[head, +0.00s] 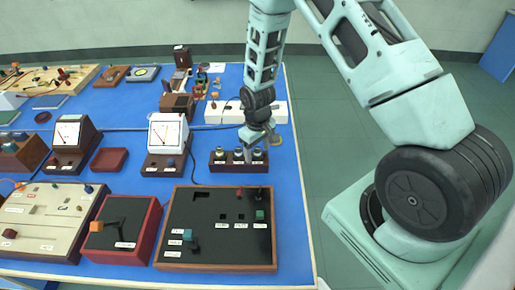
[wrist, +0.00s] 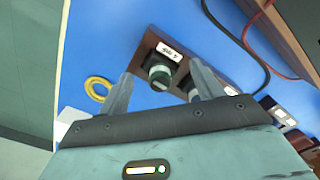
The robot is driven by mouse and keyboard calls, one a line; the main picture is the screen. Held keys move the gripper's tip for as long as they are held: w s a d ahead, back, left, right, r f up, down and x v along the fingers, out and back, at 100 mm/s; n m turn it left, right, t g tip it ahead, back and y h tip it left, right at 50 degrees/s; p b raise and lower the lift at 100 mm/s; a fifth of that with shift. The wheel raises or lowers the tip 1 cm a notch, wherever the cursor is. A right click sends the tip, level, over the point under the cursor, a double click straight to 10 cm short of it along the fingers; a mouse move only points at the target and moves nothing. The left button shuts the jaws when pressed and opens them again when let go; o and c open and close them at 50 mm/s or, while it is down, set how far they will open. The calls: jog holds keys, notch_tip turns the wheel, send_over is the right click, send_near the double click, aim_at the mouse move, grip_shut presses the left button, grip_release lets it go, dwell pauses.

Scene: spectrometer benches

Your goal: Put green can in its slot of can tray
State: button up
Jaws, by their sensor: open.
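The can tray (head: 234,167) is a dark brown block near the right edge of the blue bench, with several dark cans standing in it and white labels on its front. A dark can with a green band (wrist: 160,76) stands upright at the tray's end, beside a label; it seems to be the green can, but whether it is fully seated is unclear. My gripper (head: 258,142) is low over the right end of the tray. In the wrist view its fingers (wrist: 160,80) are apart, one on each side of the green-banded can. Contact cannot be told.
A yellow ring (wrist: 97,88) lies beside the tray on the bench. A dark panel (head: 205,238) with knobs and a red-sided box (head: 121,229) stand in front. A white-faced meter (head: 167,135) stands to the left. Red and black cables run behind the tray.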

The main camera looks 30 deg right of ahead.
notch_tip(320, 180, up, 17)
jog(key=b, duration=0.2)
jog(key=shift+r+b, duration=0.2)
jog(key=shift+b, duration=0.2)
dwell(0.4)
jog(key=s+a+r+n, duration=0.1)
jog(key=s+a+r, duration=0.1)
jog(key=s+a, duration=0.4)
jog(key=s+a+r+n, duration=0.25)
jog(key=s+a, duration=0.25)
jog(key=a, duration=0.3)
jog(key=s+a+r+n, duration=0.1)
jog(key=s+a, duration=0.1)
jog(key=s, duration=0.5)
jog(key=s+a+r+n, duration=0.1)
jog(key=s+a, duration=0.2)
jog(key=s, duration=0.4)
jog(key=shift+s+a+y, duration=0.2)
jog(key=shift+s+y, duration=0.1)
jog(key=shift+s, duration=0.1)
